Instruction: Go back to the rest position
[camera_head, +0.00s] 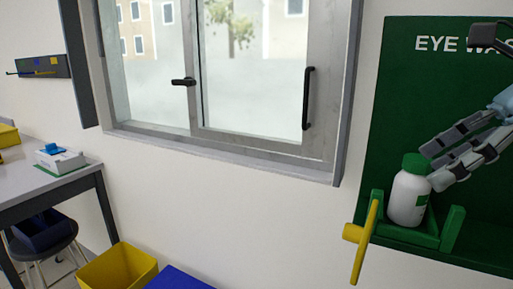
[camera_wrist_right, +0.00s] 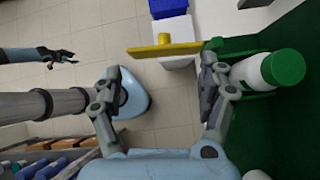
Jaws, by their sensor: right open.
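My right gripper (camera_head: 432,168) comes in from the right in the head view, in front of the green eye wash board. Its fingers are spread with nothing between them, as the right wrist view (camera_wrist_right: 160,82) also shows. A white bottle (camera_head: 407,199) with a green cap stands upright in a green holder (camera_head: 450,230) close to the fingertips. In the right wrist view the bottle (camera_wrist_right: 248,73) lies outside the gap, beside the right-hand finger; I cannot tell if they touch. My left gripper (camera_wrist_right: 62,58) shows small at the left of that view, its fingers apart and empty.
A yellow paddle (camera_head: 366,242) sticks out at the holder's left. The green board (camera_head: 400,100) stands behind the right gripper. A window with a black handle (camera_head: 307,98) is in the middle. A table (camera_head: 60,180), stool and yellow bin (camera_head: 118,268) are at left.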

